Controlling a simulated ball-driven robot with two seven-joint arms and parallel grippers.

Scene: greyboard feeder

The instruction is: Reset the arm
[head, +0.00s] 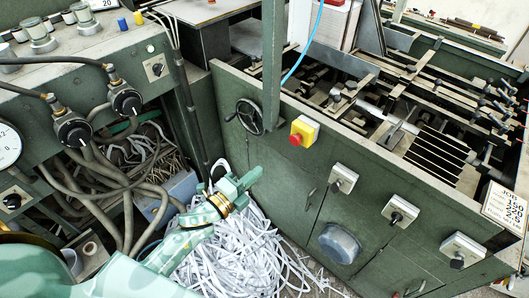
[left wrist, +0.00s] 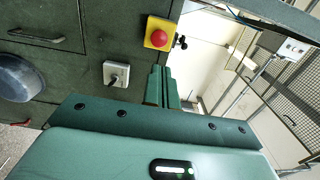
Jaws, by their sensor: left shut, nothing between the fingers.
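My left gripper (head: 250,177) reaches up from the lower left in the head view, in front of the green machine cabinet (head: 290,215) and over a heap of white paper strips (head: 245,255). Its green fingers are closed together with nothing between them. In the left wrist view the shut fingers (left wrist: 159,72) point up, below a red button on a yellow box (left wrist: 160,33). I cannot tell how far they are from the panel. My right gripper is not in view.
The red-and-yellow button (head: 303,132) and a handwheel (head: 249,116) sit on the cabinet front near my left gripper. Several switch boxes (head: 342,178) and a round cover (head: 339,243) protrude further right. Hoses (head: 120,185) tangle at left.

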